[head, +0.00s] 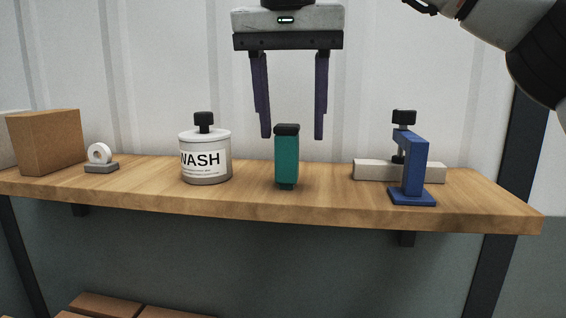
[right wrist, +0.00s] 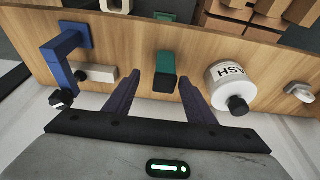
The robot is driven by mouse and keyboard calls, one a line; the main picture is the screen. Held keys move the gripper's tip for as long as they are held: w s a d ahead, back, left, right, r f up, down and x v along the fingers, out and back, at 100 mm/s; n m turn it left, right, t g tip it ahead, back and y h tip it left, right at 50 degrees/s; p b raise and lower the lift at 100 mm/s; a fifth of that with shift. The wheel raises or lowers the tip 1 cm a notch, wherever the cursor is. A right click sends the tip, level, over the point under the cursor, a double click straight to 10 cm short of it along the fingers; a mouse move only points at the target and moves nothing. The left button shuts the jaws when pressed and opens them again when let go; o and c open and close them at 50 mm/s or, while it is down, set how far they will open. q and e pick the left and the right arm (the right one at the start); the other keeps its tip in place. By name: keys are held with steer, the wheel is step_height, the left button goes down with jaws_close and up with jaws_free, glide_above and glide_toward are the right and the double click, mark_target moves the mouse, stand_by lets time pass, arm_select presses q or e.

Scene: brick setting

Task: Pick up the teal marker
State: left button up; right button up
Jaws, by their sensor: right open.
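The teal marker (head: 287,160) stands upright on the wooden shelf (head: 330,204), with a dark cap on top. My right gripper (head: 293,137) is open and empty, pointing down. In the head view its two purple fingers reach to about the height of the cap, one to each side of it in the picture. In the right wrist view the marker (right wrist: 165,72) shows between and beyond the fingertips of the gripper (right wrist: 163,76). I cannot tell how far in front of or behind the marker the fingers are. My left gripper is not in view.
A white WASH bottle (head: 205,157) stands left of the marker. A blue clamp (head: 414,170) and a pale block (head: 374,170) are to the right. A white ring on a grey base (head: 101,167) and a cardboard box (head: 45,142) are at the left. Bricks (head: 110,305) lie below.

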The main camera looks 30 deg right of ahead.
mark_target(288, 154)
steer(key=shift+w+d+f, duration=0.1)
steer(key=shift+w+f, duration=0.1)
steer(key=shift+f, duration=0.3)
steer(key=shift+w+f, duration=0.15)
steer(key=shift+f, duration=0.15)
steer(key=x, duration=0.4)
steer(key=shift+w+f, duration=0.15)
steer(key=shift+f, duration=0.05)
steer(key=shift+w+f, duration=0.1)
steer(key=shift+f, duration=0.1)
steer(key=c, duration=1.1)
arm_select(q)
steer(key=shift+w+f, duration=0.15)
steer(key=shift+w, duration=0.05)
arm_select(e)
steer(key=shift+r, duration=0.15)
